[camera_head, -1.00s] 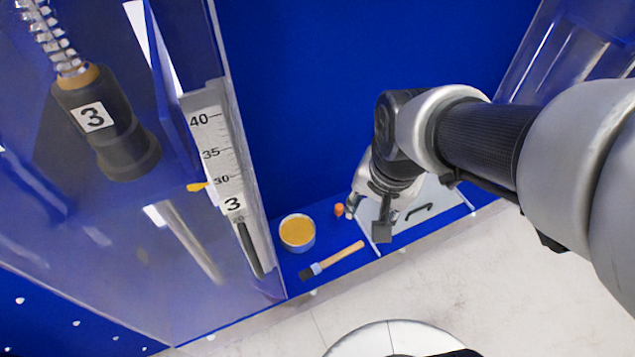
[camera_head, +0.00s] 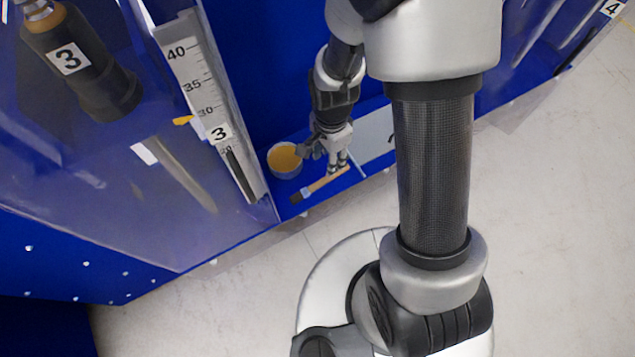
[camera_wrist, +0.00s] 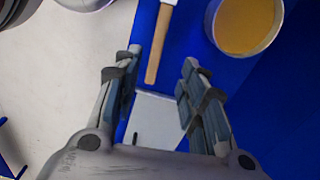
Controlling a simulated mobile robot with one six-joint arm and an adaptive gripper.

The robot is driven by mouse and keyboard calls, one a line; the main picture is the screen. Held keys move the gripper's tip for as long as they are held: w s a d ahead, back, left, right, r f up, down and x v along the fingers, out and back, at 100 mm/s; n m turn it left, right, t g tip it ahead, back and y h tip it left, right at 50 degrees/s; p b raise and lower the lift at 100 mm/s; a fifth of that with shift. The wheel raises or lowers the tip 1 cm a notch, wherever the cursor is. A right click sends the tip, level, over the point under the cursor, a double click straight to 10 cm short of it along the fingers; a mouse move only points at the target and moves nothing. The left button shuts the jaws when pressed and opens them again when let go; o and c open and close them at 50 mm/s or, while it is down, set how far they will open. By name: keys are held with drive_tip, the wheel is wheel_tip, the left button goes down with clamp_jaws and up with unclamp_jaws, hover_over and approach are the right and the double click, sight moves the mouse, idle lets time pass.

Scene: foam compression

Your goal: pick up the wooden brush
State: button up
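The wooden brush lies flat on the blue shelf; its pale handle (camera_head: 327,180) and dark bristle end (camera_head: 297,197) show in the head view, with the bristles toward the lower left. In the wrist view the end of the handle (camera_wrist: 157,58) points down into the space between my fingers, and the bristles are out of frame. My gripper (camera_head: 324,158) is over the handle end in the head view. In the wrist view my gripper (camera_wrist: 160,60) is open, with one finger on each side of the handle. Whether a finger touches the handle, I cannot tell.
A round tub of orange-yellow content (camera_head: 284,158) stands just left of my gripper; it also shows in the wrist view (camera_wrist: 245,24). A light grey panel (camera_head: 376,135) lies to the right. A clear-walled column with a scale (camera_head: 190,75) rises at the left.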

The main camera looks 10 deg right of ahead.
sight(321, 183)
wheel_tip(321, 183, down, 4)
drive_tip(key=shift+r+b, duration=0.25)
drive_tip(key=shift+b, duration=0.2)
drive_tip(key=shift+s+d+f+b, duration=0.15)
drive_tip(key=shift+f+b, duration=0.45)
drive_tip(key=shift+f, duration=0.75)
drive_tip(key=shift+w+d+f+b, duration=0.15)
drive_tip(key=shift+f+b, duration=0.45)
drive_tip(key=shift+f, duration=0.75)
drive_tip(key=shift+s+r, duration=0.1)
drive_tip(key=shift+c, duration=0.2)
clamp_jaws()
